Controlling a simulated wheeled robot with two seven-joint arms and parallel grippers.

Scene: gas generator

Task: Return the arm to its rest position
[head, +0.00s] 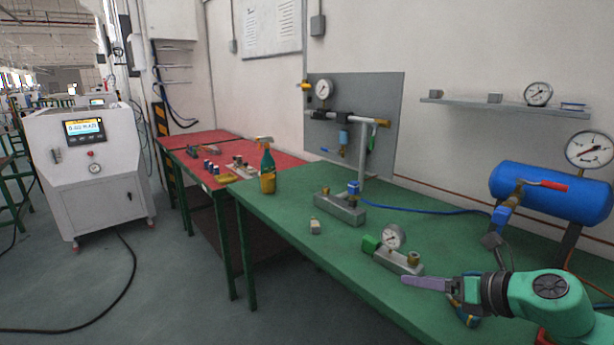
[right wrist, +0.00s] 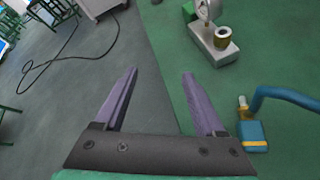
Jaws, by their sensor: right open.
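My right arm comes in from the right in the head view, teal with a dark wrist. My right gripper (head: 425,284) has purple fingers and sits over the front edge of the green table, close to the gauge block (head: 398,258). In the right wrist view the right gripper (right wrist: 158,95) is open, with nothing between its two fingers. The gauge block (right wrist: 215,45) is beyond the fingertips there, apart from them. My left gripper is not in view.
The green table (head: 290,210) holds a spray bottle (head: 267,170), a valve block (head: 340,208) and a blue tank (head: 550,192). A blue-bodied fitting (right wrist: 252,135) lies right of the fingers in the wrist view. Open floor (head: 170,290) lies left of the table.

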